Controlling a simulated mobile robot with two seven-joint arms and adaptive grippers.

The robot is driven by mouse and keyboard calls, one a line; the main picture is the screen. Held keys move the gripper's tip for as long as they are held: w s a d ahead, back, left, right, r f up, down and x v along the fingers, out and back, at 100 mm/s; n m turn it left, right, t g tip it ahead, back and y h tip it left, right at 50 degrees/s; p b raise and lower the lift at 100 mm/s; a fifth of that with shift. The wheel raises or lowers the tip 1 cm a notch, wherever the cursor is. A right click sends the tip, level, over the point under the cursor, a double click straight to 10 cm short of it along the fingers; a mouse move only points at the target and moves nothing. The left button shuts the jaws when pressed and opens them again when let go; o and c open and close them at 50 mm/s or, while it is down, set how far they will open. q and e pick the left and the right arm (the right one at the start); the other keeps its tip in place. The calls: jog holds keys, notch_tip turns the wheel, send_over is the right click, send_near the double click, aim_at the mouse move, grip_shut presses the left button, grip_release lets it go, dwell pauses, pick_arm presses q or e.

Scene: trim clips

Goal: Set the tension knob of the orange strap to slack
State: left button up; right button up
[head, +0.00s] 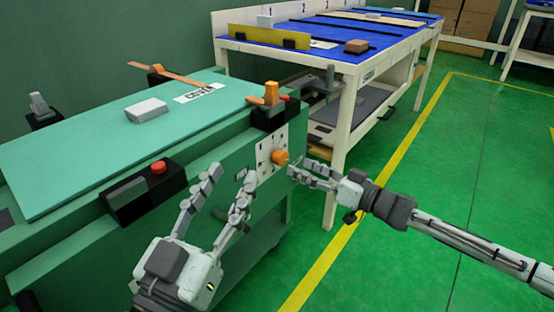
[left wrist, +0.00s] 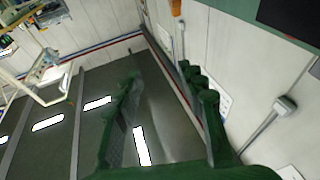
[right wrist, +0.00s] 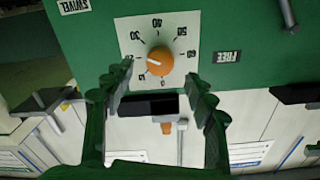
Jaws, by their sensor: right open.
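The orange tension knob (head: 280,157) sits on a white dial plate (head: 264,160) on the green bench's end face. In the right wrist view the knob (right wrist: 160,61) has a white mark pointing left, toward a number near the left fingertip. My right gripper (head: 293,172) is open in front of the dial, its fingers on either side of the knob's line and apart from it. My left gripper (head: 228,178) is open and empty beside the bench front. An orange strap (head: 165,74) lies at the bench's back edge. An orange clip part (head: 271,94) stands above the dial.
A black box with a red button (head: 158,168) is on the bench front. A grey block (head: 146,109) lies on the green top (head: 80,150). A blue-topped table (head: 330,45) stands behind. The green floor at right (head: 480,150) is clear.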

aim_at(285, 160)
jog(key=x, duration=0.5)
jog(key=shift+a+b, duration=0.2)
jog(key=shift+b, duration=0.2)
pick_arm(q)
jog(key=shift+s+r+t+h, duration=0.25)
jog(key=shift+r+t, duration=0.2)
jog(key=shift+r, duration=0.3)
jog(key=shift+s+r+t+h, duration=0.2)
jog(key=shift+r+t, duration=0.25)
jog(key=shift+r, duration=0.3)
pick_arm(e)
jog(key=shift+w+a, duration=0.45)
jog(key=shift+a, duration=0.1)
jog(key=c, duration=1.2)
